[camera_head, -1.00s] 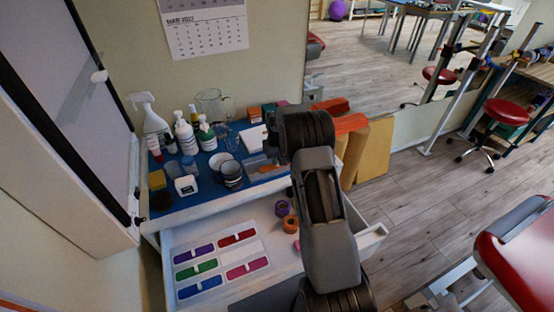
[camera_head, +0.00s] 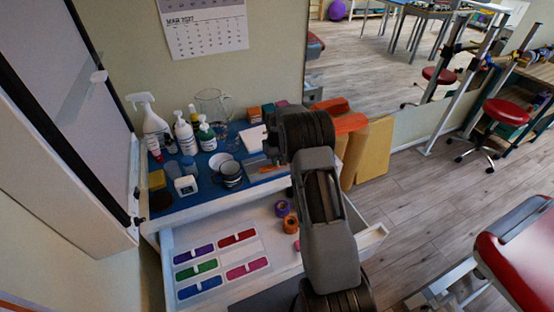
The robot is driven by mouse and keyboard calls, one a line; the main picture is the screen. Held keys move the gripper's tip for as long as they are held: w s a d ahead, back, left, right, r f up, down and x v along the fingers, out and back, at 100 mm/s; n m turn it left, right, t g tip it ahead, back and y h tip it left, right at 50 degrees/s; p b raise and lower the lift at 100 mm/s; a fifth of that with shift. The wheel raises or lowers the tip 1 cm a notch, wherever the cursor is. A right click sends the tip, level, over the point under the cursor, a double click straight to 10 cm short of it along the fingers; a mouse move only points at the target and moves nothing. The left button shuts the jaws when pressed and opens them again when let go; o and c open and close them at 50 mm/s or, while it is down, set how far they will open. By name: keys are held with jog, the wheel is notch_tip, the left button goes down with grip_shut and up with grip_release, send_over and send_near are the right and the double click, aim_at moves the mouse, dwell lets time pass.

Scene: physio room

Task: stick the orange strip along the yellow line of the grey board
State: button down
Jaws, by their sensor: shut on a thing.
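The grey board (camera_head: 254,163) lies on the blue top of the drawer unit, partly hidden behind my arm. A small orange strip (camera_head: 268,170) shows low over the board, just below my gripper (camera_head: 271,152). My gripper points down there and is shut on the strip, though its fingertips are dark and hard to make out. I cannot tell whether the strip touches the board. The yellow line is too small or hidden to make out.
Bottles (camera_head: 186,136), a glass jug (camera_head: 211,103) and cups (camera_head: 231,173) crowd the blue top (camera_head: 196,200) left of the board. Small boxes (camera_head: 254,113) stand behind. Below, an open drawer (camera_head: 215,226) holds coloured strips and tape rolls (camera_head: 287,216).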

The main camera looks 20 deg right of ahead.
jog(key=shift+f, duration=0.3)
dwell(0.6)
jog(key=c, duration=0.6)
grip_release()
jog(key=shift+r, duration=0.1)
dwell(0.3)
jog(key=shift+r+p, duration=1.9)
jog(key=shift+r, duration=1.55)
